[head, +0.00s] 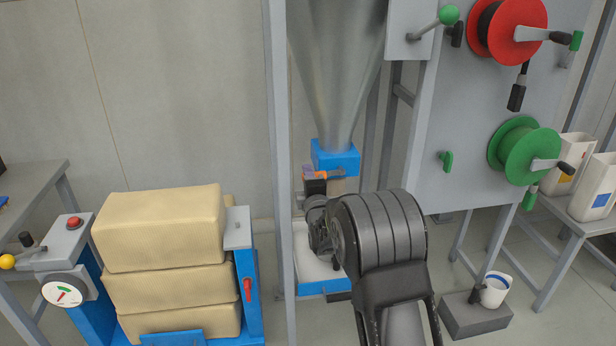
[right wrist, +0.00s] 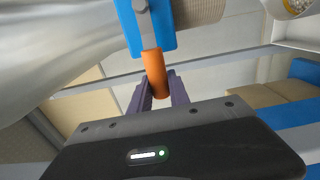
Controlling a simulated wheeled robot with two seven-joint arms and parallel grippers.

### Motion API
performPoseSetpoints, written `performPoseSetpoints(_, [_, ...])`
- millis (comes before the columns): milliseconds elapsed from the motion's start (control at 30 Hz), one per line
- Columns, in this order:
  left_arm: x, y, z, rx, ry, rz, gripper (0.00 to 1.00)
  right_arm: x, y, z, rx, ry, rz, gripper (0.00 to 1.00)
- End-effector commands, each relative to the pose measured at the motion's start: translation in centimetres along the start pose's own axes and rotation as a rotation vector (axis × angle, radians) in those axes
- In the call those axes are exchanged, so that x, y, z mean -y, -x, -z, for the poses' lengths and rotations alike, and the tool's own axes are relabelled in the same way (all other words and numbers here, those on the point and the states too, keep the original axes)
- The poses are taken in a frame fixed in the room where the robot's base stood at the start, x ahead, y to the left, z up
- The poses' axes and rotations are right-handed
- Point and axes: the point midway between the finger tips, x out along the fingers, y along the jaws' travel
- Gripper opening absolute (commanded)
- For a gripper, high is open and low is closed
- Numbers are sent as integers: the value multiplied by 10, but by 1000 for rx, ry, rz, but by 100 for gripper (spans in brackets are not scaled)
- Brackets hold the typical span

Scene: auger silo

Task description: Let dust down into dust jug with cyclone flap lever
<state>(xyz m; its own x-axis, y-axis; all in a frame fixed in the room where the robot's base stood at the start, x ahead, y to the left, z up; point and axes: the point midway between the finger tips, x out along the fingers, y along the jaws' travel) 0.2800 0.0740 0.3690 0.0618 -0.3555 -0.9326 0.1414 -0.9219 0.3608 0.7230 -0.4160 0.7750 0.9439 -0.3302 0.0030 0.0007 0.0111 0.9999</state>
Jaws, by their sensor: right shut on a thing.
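The grey cyclone cone (head: 335,70) narrows down to a blue outlet block (head: 335,157) in the head view. An orange flap lever (head: 326,174) sticks out at its lower left. My right gripper (head: 308,178) is shut on this lever. In the right wrist view the orange lever (right wrist: 153,65) runs from a blue bracket (right wrist: 150,28) down between the fingertips (right wrist: 158,88). A beige cylinder (head: 345,187) shows under the block, partly behind my arm. I cannot tell which vessel is the dust jug. No falling dust shows. My left gripper is out of view.
A white blue-edged tray (head: 306,245) lies below, partly hidden by my arm. Stacked beige bales (head: 160,230) stand left, beside a grey post (head: 279,150). A small white cup (head: 495,290) and labelled white jugs (head: 595,190) are right, near the reel panel (head: 465,90).

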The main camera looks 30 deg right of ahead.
Motion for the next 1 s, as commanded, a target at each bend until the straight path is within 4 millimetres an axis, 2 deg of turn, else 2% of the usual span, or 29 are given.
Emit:
performPoseSetpoints(267, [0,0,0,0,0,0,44,3,0,0,-2,10,5,0])
performPoseSetpoints(300, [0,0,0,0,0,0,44,3,0,0,-2,10,6,24])
performPoseSetpoints(533, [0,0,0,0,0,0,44,2,0,0,-1,7,4,43])
performPoseSetpoints(833, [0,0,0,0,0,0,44,1,1,0,-1,5,3,44])
performPoseSetpoints(1000, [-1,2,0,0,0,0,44,0,14,0,-1,4,3,44])
